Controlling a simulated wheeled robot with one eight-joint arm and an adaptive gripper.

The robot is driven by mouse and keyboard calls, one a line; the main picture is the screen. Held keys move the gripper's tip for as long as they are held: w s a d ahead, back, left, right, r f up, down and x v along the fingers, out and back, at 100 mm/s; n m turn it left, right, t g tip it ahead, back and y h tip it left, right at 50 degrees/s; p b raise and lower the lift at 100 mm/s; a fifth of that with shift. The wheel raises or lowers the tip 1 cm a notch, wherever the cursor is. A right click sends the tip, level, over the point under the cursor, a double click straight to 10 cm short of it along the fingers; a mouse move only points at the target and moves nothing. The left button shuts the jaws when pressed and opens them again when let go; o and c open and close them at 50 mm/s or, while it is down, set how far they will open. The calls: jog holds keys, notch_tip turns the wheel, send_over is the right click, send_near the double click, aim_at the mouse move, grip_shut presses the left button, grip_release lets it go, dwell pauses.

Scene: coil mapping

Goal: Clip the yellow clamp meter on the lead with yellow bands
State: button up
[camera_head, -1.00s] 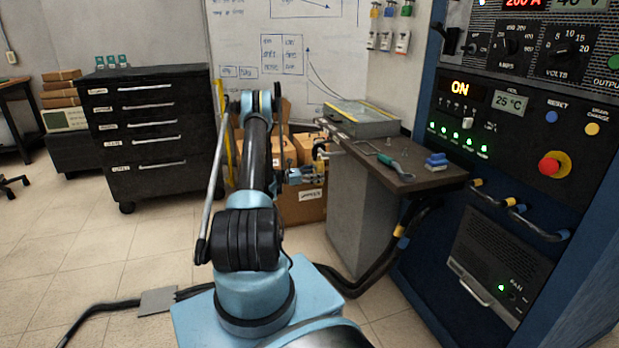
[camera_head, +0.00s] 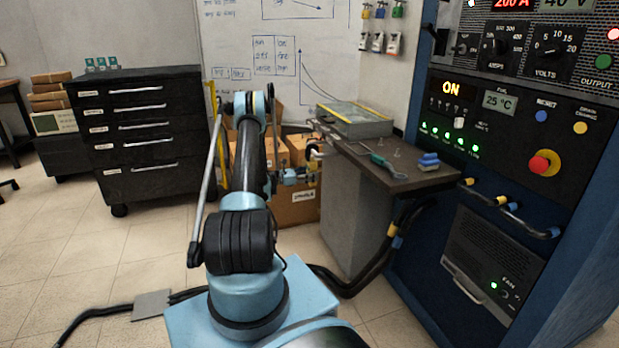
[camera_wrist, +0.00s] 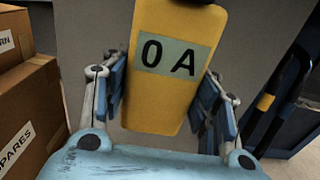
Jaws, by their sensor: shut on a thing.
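The yellow clamp meter (camera_wrist: 178,95) fills the upper middle of the wrist view, its display reading "0 A". My gripper (camera_wrist: 165,105) is shut on it, with a blue-padded finger on either side. The meter's jaw is cut off by the top edge. In the head view my gripper (camera_head: 297,176) is small, in front of the cardboard boxes and left of the bench. A black lead with a yellow band (camera_head: 392,229) hangs right of the bench, close to a blue-banded one. A yellow-banded lead (camera_wrist: 265,102) also shows right of the meter in the wrist view, apart from it.
The grey bench (camera_head: 355,215) holds a case (camera_head: 352,122), a green-handled tool (camera_head: 385,164) and a blue object (camera_head: 428,160). The blue power cabinet (camera_head: 450,215) stands right. Cardboard boxes (camera_wrist: 30,100) stand close at left. Floor at left is open, crossed by a cable (camera_head: 100,315).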

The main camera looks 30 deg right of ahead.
aim_at(308, 169)
jog(key=shift+r, duration=0.3)
jog(key=shift+r, duration=1.25)
jog(key=shift+a, duration=0.1)
jog(key=shift+v, duration=3.65)
jog(key=shift+w, duration=0.1)
